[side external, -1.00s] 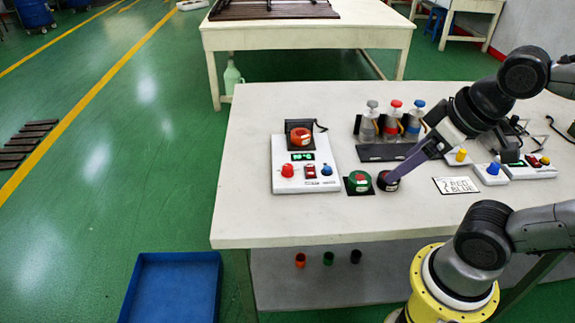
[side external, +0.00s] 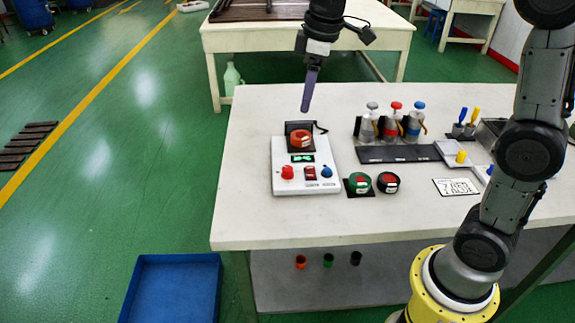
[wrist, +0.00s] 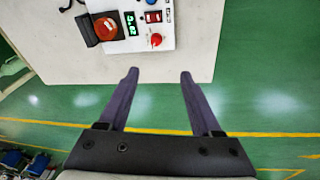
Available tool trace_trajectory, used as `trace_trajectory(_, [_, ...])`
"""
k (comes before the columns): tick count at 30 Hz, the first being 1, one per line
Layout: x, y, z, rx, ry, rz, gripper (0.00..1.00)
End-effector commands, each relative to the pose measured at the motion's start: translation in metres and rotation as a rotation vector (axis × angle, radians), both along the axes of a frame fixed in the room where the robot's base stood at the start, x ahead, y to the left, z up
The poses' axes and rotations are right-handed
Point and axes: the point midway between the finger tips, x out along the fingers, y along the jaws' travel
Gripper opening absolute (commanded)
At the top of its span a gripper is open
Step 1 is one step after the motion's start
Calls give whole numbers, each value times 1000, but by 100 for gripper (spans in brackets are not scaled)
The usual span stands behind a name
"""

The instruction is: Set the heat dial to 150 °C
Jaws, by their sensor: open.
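A white control unit (side external: 280,187) stands at the left of the table, with a red dial (side external: 287,172), a red switch (side external: 310,173), a blue dial (side external: 327,171) and a lit green display (side external: 302,157). The printed labels are too small to read, so I cannot tell which dial is for heat. The red dial also shows in the wrist view (wrist: 156,40), just beyond my fingertips. My gripper (wrist: 160,75) is open and empty, with nothing between its fingers. In the side view it hangs above the table, behind the unit, pointing down and touching nothing.
An orange-red round piece (side external: 300,139) sits on the unit's black plate. Several bottles stand on a dark rack (side external: 400,154) further back. A printed card (side external: 457,187) lies right. The table's left edge is near.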

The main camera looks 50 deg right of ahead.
Motion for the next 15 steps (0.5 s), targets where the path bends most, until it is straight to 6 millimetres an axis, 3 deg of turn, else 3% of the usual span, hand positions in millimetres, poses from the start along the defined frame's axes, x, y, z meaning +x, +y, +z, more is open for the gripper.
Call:
trace_trajectory(1, [18,-2,-15,-1,37,7,66])
trace_trajectory(6, [54,-6,-58,2,120,7,66])
trace_trajectory(10, [62,-7,-85,3,172,3,66])
trace_trajectory(15, [62,-8,-102,5,198,1,66])
